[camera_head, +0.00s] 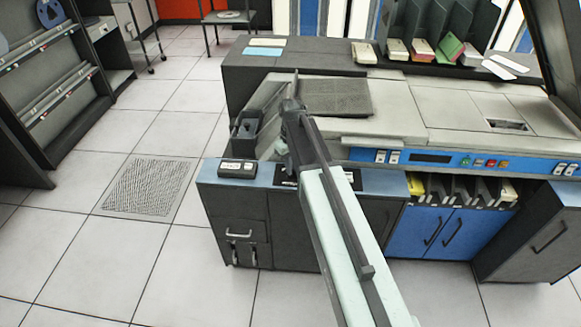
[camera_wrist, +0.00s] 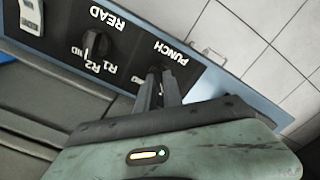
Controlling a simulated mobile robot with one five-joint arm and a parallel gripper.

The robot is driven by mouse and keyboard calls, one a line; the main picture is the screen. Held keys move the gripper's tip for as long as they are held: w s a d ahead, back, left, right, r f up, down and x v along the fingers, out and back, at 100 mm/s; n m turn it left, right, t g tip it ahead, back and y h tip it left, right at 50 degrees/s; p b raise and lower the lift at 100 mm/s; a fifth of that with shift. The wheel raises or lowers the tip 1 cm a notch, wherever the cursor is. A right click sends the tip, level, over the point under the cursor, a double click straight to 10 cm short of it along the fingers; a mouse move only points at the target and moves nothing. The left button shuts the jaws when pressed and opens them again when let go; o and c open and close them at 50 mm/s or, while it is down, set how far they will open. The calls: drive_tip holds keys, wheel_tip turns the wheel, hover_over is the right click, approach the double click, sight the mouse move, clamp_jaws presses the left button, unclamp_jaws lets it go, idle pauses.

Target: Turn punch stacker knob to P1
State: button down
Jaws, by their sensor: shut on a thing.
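In the wrist view a black panel (camera_wrist: 118,62) carries a READ knob (camera_wrist: 97,44), black with a white pointer line, beside the R1 and R2 marks. The PUNCH label (camera_wrist: 178,52) is further right. My gripper (camera_wrist: 157,80) is shut on the punch stacker knob below this label. The fingers cover most of that knob, so its pointer and position marks cannot be read. In the head view my arm reaches over the card machine's front left, and the black panel (camera_head: 285,178) is partly covered by it. My fingertips cannot be made out there.
A small switch box (camera_head: 237,168) stands left of the panel on the blue ledge. The card machine's grey top (camera_head: 400,112) rises behind. Blue cabinet doors (camera_head: 445,236) are at the right. Open tiled floor (camera_head: 190,255) lies to the left.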

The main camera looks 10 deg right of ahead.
drive_tip(key=shift+w+n, duration=0.15)
drive_tip(key=shift+n, duration=0.15)
idle(0.4)
drive_tip(key=c, duration=1.5)
unclamp_jaws()
wheel_tip(320, 180, up, 8)
drive_tip(key=p, duration=0.8)
drive_tip(key=shift+f, duration=0.1)
